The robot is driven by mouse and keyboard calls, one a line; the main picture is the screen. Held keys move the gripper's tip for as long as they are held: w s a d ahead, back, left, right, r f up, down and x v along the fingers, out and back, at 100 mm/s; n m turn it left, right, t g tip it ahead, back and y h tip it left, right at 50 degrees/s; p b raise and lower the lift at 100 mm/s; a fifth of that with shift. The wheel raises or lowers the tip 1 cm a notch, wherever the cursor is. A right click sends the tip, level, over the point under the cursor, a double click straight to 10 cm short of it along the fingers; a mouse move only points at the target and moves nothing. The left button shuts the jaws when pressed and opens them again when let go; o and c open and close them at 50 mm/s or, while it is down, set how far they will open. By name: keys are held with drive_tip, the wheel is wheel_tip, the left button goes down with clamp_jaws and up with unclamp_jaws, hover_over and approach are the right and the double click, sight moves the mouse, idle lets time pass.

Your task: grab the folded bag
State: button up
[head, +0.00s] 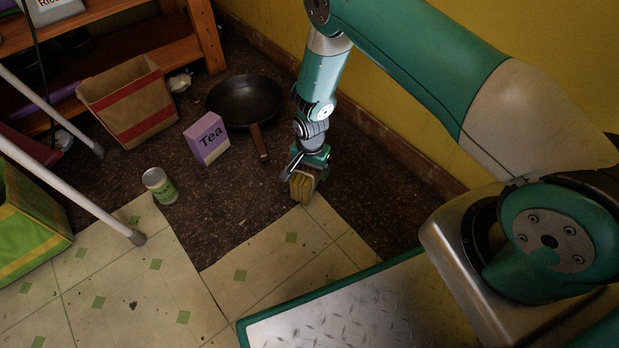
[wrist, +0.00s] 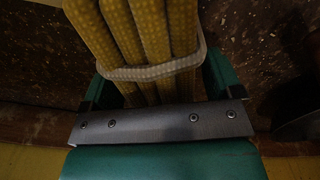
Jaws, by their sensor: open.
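The folded bag (head: 302,188) is a yellow, dotted bundle of several folds with a pale band around it, on the floor at the end of my arm. It fills the upper middle of the wrist view (wrist: 150,35). My gripper (head: 304,173) is down at the bag and open. In the wrist view its teal fingers (wrist: 160,80) stand on either side of the bag, with the bag and its band between them. Whether the fingers touch the bag's sides, I cannot tell. The fingertips are partly hidden in the head view.
A black frying pan (head: 246,100), a purple tea box (head: 207,139), a can (head: 160,186) and a paper bag (head: 130,102) stand to the left. The yellow wall (head: 400,125) is close on the right. Pale tiles (head: 120,285) in front are mostly clear.

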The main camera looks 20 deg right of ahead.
drive_tip(key=shift+f, duration=0.2)
drive_tip(key=c, duration=1)
drive_tip(key=shift+c, duration=0.2)
